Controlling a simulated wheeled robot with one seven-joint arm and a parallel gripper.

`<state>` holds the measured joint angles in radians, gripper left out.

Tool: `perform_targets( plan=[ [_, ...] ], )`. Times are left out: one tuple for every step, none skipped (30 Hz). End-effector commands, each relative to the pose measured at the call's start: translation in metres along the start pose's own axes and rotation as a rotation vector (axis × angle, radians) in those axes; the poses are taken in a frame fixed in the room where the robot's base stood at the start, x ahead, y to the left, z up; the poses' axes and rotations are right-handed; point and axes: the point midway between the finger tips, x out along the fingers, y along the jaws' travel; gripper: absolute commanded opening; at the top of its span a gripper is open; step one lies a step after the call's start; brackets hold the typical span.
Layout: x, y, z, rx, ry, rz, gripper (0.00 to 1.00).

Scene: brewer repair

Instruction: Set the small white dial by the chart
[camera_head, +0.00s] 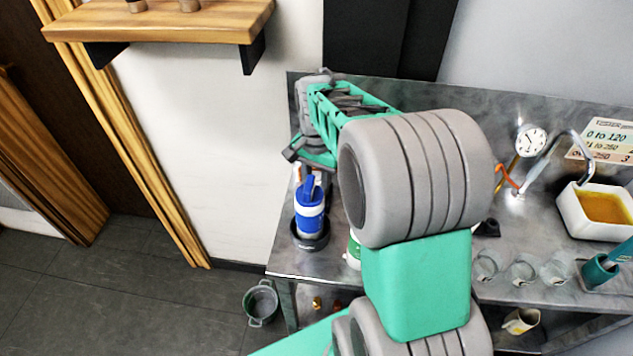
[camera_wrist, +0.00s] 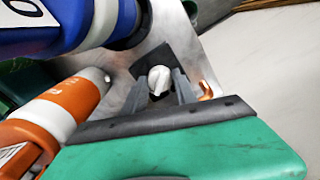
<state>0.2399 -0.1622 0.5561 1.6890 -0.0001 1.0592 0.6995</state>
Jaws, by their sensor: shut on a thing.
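The small white dial (camera_wrist: 158,80) shows in the wrist view, on a dark patch of a grey metal surface. My gripper (camera_wrist: 166,86) reaches down to it, with its dark fingers on both sides, shut on the dial. Which mark the dial points at cannot be read. In the head view my gripper and the dial are hidden behind my arm at the back left of the counter. The chart (camera_head: 604,140) stands at the back right of the counter, with lines reading "0 to 120" and others with 250 and 3.
A blue and white container (camera_head: 310,212) stands in a dark round base near the counter's left end. In the wrist view, a blue body (camera_wrist: 70,22) and an orange and white bottle (camera_wrist: 50,118) lie close to my gripper. A gauge (camera_head: 530,140), a white basin (camera_head: 597,208) and several glasses (camera_head: 522,271) are at right.

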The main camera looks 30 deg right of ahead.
Motion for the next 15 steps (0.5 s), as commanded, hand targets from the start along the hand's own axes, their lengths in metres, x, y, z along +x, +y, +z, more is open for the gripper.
perform_targets(
  plan=[
    [-0.001, -0.0006, -0.0004, 0.027, 0.002, -0.002, 0.0],
    [-0.001, -0.0006, -0.0004, 0.046, 0.002, -0.002, 0.0],
    [-0.0011, -0.0007, -0.0004, 0.069, 0.002, -0.002, 0.0],
    [-0.0011, -0.0007, -0.0005, 0.084, 0.002, -0.002, 0.0],
    [-0.0012, -0.0007, -0.0005, 0.1, 0.002, -0.002, 0.0],
    [-0.0012, -0.0007, -0.0005, 0.116, 0.002, -0.002, 0.0],
    [-0.0012, -0.0007, -0.0005, 0.129, 0.002, -0.002, 0.0],
    [-0.0013, -0.0007, -0.0005, 0.139, 0.002, -0.002, 0.0],
    [-0.0013, -0.0008, -0.0006, 0.151, 0.002, -0.002, 0.0],
    [-0.0013, -0.0008, -0.0006, 0.16, 0.002, -0.002, 0.0],
    [-0.0013, -0.0008, -0.0006, 0.166, 0.002, -0.002, 0.0],
    [-0.0013, -0.0008, -0.0006, 0.174, 0.002, -0.002, 0.0],
    [-0.0013, -0.0008, -0.0006, 0.179, 0.002, -0.003, 0.0],
    [-0.0013, -0.0008, -0.0006, 0.183, 0.002, -0.003, 0.0],
    [-0.0013, -0.0008, -0.0006, 0.187, 0.002, -0.003, 0.0]
  ],
)
